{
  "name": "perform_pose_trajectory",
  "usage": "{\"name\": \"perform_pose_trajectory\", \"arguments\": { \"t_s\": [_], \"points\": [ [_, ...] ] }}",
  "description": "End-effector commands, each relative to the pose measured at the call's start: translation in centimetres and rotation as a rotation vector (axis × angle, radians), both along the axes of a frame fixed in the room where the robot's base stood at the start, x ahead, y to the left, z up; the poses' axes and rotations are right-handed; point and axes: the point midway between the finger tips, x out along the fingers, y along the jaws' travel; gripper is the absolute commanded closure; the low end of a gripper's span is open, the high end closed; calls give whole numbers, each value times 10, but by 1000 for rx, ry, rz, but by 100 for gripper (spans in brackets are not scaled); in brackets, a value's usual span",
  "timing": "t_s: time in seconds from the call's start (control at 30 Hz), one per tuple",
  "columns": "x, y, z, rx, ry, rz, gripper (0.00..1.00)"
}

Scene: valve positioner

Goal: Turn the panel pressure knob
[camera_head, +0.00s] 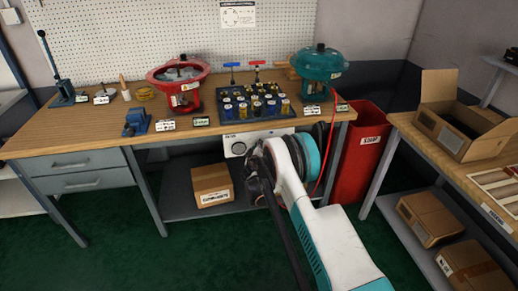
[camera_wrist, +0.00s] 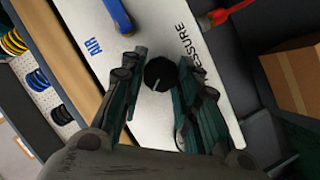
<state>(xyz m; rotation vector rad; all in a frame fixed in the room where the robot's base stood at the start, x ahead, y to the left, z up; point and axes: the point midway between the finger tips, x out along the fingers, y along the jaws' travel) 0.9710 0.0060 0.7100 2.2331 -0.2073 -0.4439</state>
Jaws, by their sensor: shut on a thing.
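The pressure knob (camera_wrist: 160,73) is a small round black knob with a pale pointer line, on a white panel (camera_wrist: 150,30) lettered "AIR" and "PRESSURE", partly covered by a finger. My gripper (camera_wrist: 162,62) has its two dark green and grey fingers on either side of the knob and is shut on it. In the head view the white panel (camera_head: 235,149) hangs below the bench's front edge. My gripper (camera_head: 256,165) is in front of it there, and my arm hides the knob.
A blue handle (camera_wrist: 121,16) and a red part (camera_wrist: 228,11) are on or near the panel. Above stands the wooden bench (camera_head: 75,138) with a red actuator (camera_head: 180,94), a teal actuator (camera_head: 318,70) and a tray of small parts. A cardboard box (camera_head: 212,185) sits below; a red bin (camera_head: 365,150) stands right.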

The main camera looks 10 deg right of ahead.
Motion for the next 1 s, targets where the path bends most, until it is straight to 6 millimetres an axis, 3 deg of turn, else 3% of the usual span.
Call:
{"name": "perform_pose_trajectory", "arguments": {
  "t_s": [0.4,1.0],
  "points": [
    [0,1,-3,-254,0,0,94],
    [-1,2,-3,-318,1,0,94]
  ]
}}
